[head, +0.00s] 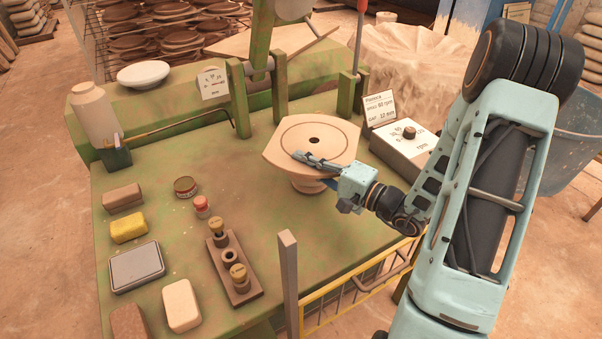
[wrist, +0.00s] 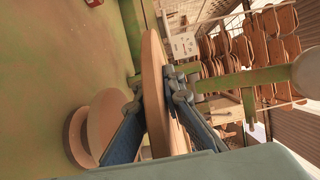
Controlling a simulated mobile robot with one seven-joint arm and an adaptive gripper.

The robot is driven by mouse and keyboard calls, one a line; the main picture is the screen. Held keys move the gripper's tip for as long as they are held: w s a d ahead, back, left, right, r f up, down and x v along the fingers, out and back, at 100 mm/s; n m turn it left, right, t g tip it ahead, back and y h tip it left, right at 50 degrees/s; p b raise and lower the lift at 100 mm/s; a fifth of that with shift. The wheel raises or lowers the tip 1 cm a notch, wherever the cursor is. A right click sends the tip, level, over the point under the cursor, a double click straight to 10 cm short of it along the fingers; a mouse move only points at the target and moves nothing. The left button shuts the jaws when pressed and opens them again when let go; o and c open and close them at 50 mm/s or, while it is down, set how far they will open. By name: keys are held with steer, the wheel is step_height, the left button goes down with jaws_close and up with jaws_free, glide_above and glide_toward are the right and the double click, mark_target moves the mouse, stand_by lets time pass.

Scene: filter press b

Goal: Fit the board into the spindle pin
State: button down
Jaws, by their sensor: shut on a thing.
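The board (head: 330,133) is a flat pale wooden disc with cut-off sides and a dark central hole. My gripper (head: 305,158) is shut on its near edge, one finger on the upper face and one below. In the wrist view the board (wrist: 153,85) appears edge-on between the two fingers (wrist: 155,100). Below it is the pale round wheel head (head: 306,185), mostly covered by the board. In the wrist view the wheel head (wrist: 103,118) shows left of the board, apparently with a gap. The spindle pin is hidden.
A speed control box (head: 408,138) and a sign (head: 379,107) stand right of the board. Green posts (head: 280,92) stand behind it. A wooden block with pegs (head: 232,268), a sponge (head: 128,228) and other small items lie left. The green bench between is clear.

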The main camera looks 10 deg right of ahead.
steer(key=f, duration=0.1)
steer(key=w+f, duration=0.1)
steer(key=f, duration=0.3)
steer(key=shift+w+a, duration=0.2)
steer(key=shift+w, duration=0.2)
steer(key=shift+f, duration=0.1)
steer(key=shift+f+b, duration=0.35)
steer(key=shift+b, duration=0.3)
steer(key=shift+f+b, duration=0.25)
steer(key=shift+b, duration=0.1)
steer(key=c, duration=2)
jaws_free()
steer(key=shift+s, duration=0.1)
steer(key=shift+c, duration=0.2)
